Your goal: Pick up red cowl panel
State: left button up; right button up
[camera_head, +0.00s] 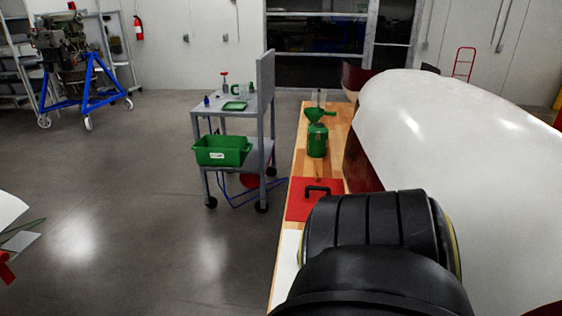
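A flat red panel (299,209) with a black handle (317,189) lies on the wooden bench (303,164), right of the picture's middle. It fits the red cowl panel. Its right part is hidden behind a large black ribbed link, which appears to be part of my arm. A darker red surface (358,163) stands beside the white cowl (450,140); I cannot tell whether it is a separate panel. Neither gripper's fingers show in this view.
A green can with funnel (317,141) stands on the bench beyond the panel. A grey cart (258,123) with a green bin (222,150) stands to the left. A blue engine stand (88,90) is at the far left.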

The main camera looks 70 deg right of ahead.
aim_at(318, 192)
jog(key=i, duration=1.9)
jog(key=z, duration=3.1)
jog(key=i, duration=1.65)
jog(key=z, duration=2.4)
